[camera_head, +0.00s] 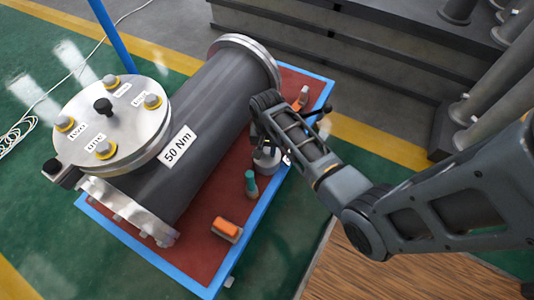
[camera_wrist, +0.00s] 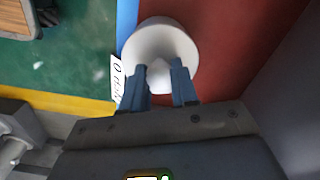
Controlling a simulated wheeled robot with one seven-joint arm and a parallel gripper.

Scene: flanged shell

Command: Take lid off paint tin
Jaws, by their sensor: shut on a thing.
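The paint tin (camera_head: 267,160) is a small grey can on the red top of the blue-edged platform, right of the big cylinder. My gripper (camera_head: 265,138) is directly above it, pointing down. In the wrist view a round white lid (camera_wrist: 160,36) lies under my gripper (camera_wrist: 159,78), whose two blue fingers are shut on its small central knob (camera_wrist: 159,72). The lid hides the tin's body in the wrist view. I cannot tell whether the lid touches the tin's rim.
A large grey flanged cylinder (camera_head: 215,95) labelled 50 Nm fills the platform's left side. A green-topped bottle (camera_head: 250,184) stands near the tin. An orange-topped block (camera_head: 227,229) is at the front, another orange item (camera_head: 302,96) at the back. A label (camera_wrist: 117,82) lies beside the lid.

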